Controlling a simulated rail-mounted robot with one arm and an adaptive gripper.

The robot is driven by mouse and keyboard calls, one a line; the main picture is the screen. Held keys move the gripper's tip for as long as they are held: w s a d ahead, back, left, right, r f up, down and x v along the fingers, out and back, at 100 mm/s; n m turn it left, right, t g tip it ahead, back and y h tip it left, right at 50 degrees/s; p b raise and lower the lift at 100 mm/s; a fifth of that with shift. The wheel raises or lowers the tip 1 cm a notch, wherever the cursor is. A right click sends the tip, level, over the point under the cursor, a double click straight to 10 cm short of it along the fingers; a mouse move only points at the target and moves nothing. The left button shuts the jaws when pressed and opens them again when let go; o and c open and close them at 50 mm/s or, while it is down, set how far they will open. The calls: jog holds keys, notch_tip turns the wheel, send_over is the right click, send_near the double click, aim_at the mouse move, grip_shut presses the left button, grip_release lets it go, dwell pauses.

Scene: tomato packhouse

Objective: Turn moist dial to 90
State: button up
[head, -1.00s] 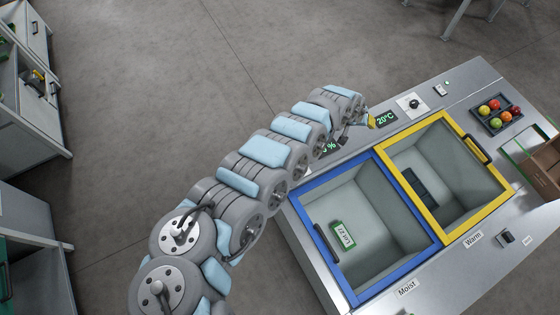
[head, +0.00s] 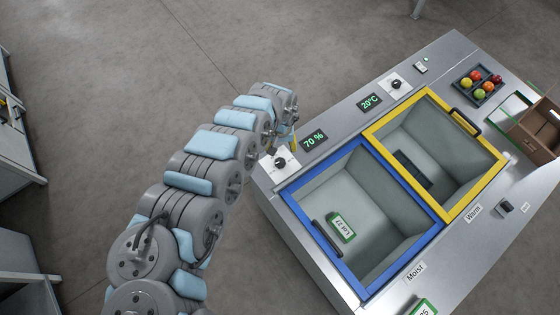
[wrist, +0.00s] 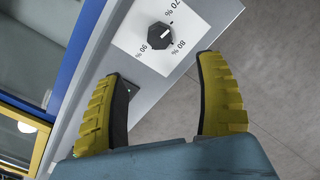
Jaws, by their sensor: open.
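The moist dial is a dark knob on a white plate (head: 281,161), at the near-left end of the panel by the blue-framed bin (head: 316,243). In the wrist view the knob (wrist: 160,36) has a white mark and labels for 70, 80 and 90 % around it. The moist display (head: 314,139) reads 70 %. My gripper (wrist: 162,70) is open, its yellow ribbed fingers apart and empty. The knob lies just beyond the fingertips in the picture, roughly between them; no contact shows. In the head view my wrist mostly hides the gripper.
The yellow-framed Warm bin (head: 442,215) adjoins the blue Moist bin. The 20°C display (head: 370,102) and a second dial (head: 396,85) sit farther along the panel. Open floor lies left of the bench.

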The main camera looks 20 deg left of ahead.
aim_at(280, 161)
notch_tip(280, 161, down, 12)
jog(key=b, duration=0.3)
jog(key=shift+d+f+b, duration=0.1)
jog(key=shift+b, duration=0.3)
jog(key=c, duration=1.2)
